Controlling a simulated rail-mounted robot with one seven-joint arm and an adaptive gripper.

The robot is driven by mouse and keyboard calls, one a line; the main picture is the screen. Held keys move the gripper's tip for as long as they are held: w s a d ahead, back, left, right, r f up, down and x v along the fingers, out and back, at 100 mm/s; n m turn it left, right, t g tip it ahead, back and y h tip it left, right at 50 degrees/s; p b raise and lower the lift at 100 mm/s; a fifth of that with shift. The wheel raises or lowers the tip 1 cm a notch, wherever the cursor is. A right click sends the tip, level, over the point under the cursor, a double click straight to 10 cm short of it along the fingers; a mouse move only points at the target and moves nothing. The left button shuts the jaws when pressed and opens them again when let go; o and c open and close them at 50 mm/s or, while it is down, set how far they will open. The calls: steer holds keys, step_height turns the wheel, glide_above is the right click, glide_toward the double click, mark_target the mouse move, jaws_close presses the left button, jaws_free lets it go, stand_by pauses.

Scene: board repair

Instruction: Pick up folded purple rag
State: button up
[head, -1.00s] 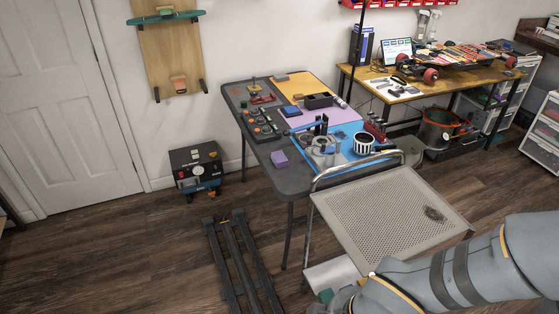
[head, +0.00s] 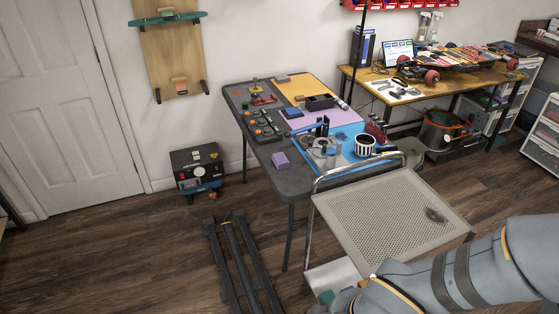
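A small purple block-like bundle (head: 280,159), which looks like the folded purple rag, lies on the near left corner of the dark work table (head: 286,185). It sits apart from the other things on the table. My grey arm enters from the right edge and runs to the bottom edge of the head view. My gripper is out of view, so its state and anything in it are hidden.
A cart with a perforated top (head: 385,215) and a curved metal handle stands in front of the table; a dark round scuff or coil lies on it. A black rail frame (head: 240,265) is on the floor. A striped cup (head: 364,144) and tools crowd the table's right side.

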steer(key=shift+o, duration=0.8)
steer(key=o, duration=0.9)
